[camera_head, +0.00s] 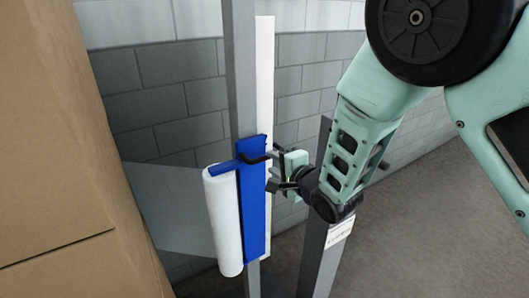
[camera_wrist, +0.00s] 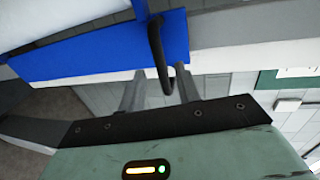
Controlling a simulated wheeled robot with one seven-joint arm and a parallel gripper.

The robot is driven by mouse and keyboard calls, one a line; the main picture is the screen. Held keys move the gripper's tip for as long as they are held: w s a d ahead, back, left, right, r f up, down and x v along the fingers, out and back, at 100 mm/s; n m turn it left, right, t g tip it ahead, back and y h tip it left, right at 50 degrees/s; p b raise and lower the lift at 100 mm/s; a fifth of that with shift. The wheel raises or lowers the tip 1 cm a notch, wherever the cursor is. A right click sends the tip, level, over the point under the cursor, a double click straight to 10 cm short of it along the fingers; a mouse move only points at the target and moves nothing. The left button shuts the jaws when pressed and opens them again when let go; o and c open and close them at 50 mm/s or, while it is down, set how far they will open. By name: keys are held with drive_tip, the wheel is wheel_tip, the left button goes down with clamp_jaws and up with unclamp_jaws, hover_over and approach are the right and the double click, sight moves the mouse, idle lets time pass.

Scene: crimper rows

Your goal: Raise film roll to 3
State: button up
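The white film roll (camera_head: 224,222) hangs upright beside a blue carriage plate (camera_head: 254,205), under a blue arm. The plate sits on a grey upright post (camera_head: 241,70). A black bent handle (camera_head: 256,159) sticks out of the plate. A white upright strip (camera_head: 265,75) runs behind the post; I can read no numbers on it. My gripper (camera_head: 275,172) is at the plate's right side, by the handle. In the wrist view the blue plate (camera_wrist: 100,50) is ahead, and the handle (camera_wrist: 157,50) reaches down between my two spread fingers, with gaps on both sides.
Stacked cardboard boxes (camera_head: 60,150) fill the left side. A second grey post (camera_head: 322,235) with a white label stands right of the carriage, close to my arm. A grey block wall (camera_head: 170,90) is behind. Bare floor (camera_head: 420,230) lies at the right.

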sight(266, 158)
drive_tip(key=shift+p+x, duration=0.65)
drive_tip(key=shift+x, duration=2.1)
clamp_jaws()
